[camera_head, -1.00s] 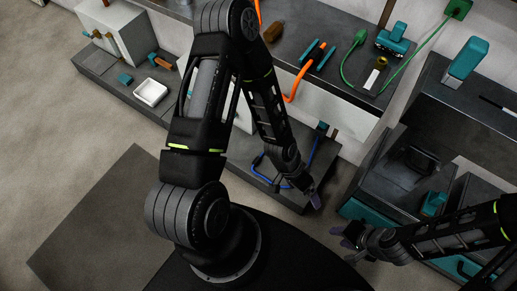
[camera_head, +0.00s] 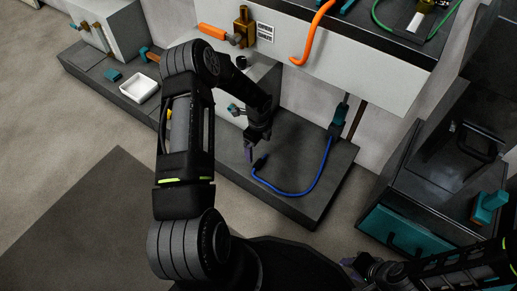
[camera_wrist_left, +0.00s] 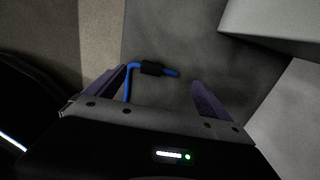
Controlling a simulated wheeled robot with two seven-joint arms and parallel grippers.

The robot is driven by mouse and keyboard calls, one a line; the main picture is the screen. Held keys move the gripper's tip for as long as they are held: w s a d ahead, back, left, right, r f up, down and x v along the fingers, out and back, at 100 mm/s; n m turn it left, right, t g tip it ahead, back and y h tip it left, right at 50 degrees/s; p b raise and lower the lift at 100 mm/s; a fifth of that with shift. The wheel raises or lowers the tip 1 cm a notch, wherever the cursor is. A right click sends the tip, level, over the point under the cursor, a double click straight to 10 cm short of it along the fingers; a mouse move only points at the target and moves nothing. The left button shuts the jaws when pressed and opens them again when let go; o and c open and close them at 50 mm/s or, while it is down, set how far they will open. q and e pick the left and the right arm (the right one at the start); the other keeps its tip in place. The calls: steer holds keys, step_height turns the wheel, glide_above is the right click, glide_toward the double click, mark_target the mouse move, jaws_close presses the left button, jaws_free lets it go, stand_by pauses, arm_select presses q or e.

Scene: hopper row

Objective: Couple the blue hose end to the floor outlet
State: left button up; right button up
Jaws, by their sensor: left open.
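The blue hose (camera_head: 318,185) lies in a curve on the low dark platform. Its far end meets a teal and black fitting (camera_head: 337,125). Its free end has a black collar (camera_head: 261,162), which also shows in the left wrist view (camera_wrist_left: 152,69) with a short blue tip beyond it. My left gripper (camera_head: 250,153) is just left of this end. In the left wrist view my left gripper (camera_wrist_left: 160,76) is open, with the hose end showing between its fingers, not gripped. My right gripper (camera_head: 352,264) is low at right, partly cut off. I cannot tell which part is the floor outlet.
An orange hose (camera_head: 312,38) hangs from the bench above. A teal drawer unit (camera_head: 405,228) stands at right. A white tray (camera_head: 139,88) is at left.

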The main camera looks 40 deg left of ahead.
mark_target(261, 161)
arm_select(q)
steer(key=shift+f, duration=0.1)
step_height(261, 161, down, 8)
steer(key=b, duration=0.3)
stand_by(0.4)
steer(key=shift+r, duration=0.2)
steer(key=c, duration=1.4)
steer(key=shift+o, duration=0.2)
steer(key=shift+r+p, duration=1)
steer(key=shift+r, duration=0.75)
